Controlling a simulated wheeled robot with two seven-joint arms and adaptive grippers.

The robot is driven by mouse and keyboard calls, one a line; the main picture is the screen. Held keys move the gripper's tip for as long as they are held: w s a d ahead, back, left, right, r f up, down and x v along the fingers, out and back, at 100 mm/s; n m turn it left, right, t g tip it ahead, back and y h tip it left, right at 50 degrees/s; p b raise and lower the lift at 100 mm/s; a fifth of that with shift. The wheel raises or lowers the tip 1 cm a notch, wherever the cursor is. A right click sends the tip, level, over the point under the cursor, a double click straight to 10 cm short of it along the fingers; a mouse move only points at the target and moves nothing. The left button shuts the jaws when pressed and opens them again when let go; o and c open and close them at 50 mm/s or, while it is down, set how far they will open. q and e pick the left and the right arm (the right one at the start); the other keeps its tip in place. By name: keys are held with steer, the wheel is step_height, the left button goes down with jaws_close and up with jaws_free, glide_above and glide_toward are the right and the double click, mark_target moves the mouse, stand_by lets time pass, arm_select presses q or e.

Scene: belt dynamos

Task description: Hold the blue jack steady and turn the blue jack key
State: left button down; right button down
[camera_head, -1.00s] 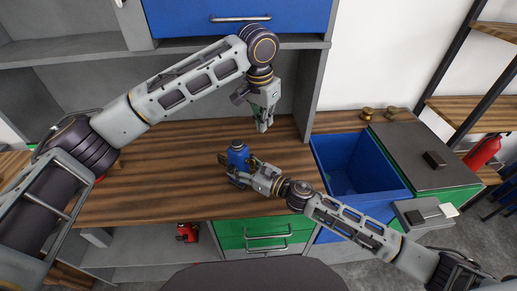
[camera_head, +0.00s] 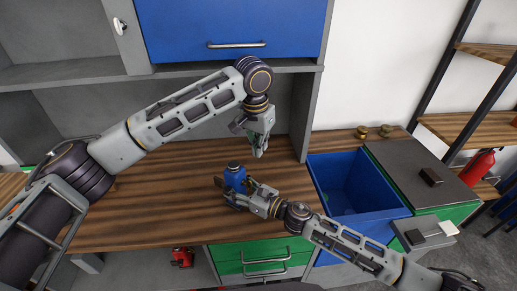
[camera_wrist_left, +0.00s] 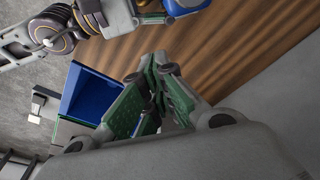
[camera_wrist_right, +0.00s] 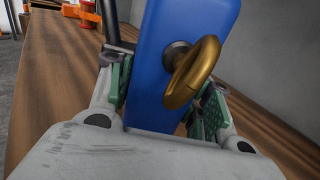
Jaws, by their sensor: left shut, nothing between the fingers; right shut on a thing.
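The blue jack (camera_head: 235,177) stands on the wooden worktop. My right gripper (camera_head: 236,195) is shut on it low down, with a finger on each side of the blue body in the right wrist view (camera_wrist_right: 160,100). The brass-coloured ring key (camera_wrist_right: 193,72) sticks out from the jack's face on a dark round stub in that view. My left gripper (camera_head: 258,153) is shut and empty, pointing down above the worktop, to the right of the jack and apart from it. In the left wrist view its fingers (camera_wrist_left: 153,85) meet; part of the jack shows at the top edge (camera_wrist_left: 185,5).
The worktop (camera_head: 160,215) is clear left of the jack. An open blue bin (camera_head: 355,190) and a dark-topped cabinet (camera_head: 410,175) stand to the right. Green drawers (camera_head: 262,255) and a red jack (camera_head: 181,257) on a shelf are below the worktop.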

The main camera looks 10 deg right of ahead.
mark_target(248, 185)
arm_select(q)
step_height(248, 185, down, 8)
steer(key=s+a, duration=0.1)
steer(key=s, duration=0.1)
steer(key=shift+a+r, duration=0.15)
steer(key=shift+a, duration=0.2)
stand_by(0.6)
steer(key=shift+s, duration=0.1)
steer(key=shift+s+a, duration=0.15)
steer(key=shift+s, duration=0.05)
steer(key=shift+s+a+r+t+h, duration=0.1)
steer(key=shift+s+a+t+h, duration=0.1)
steer(key=shift+s+t+h, duration=0.25)
steer(key=shift+s+a+r+t+h, duration=0.1)
steer(key=shift+a+t+h, duration=0.15)
steer(key=shift+t, duration=0.3)
arm_select(e)
steer(key=shift+w+d, duration=0.15)
arm_select(q)
steer(key=shift+r, duration=0.25)
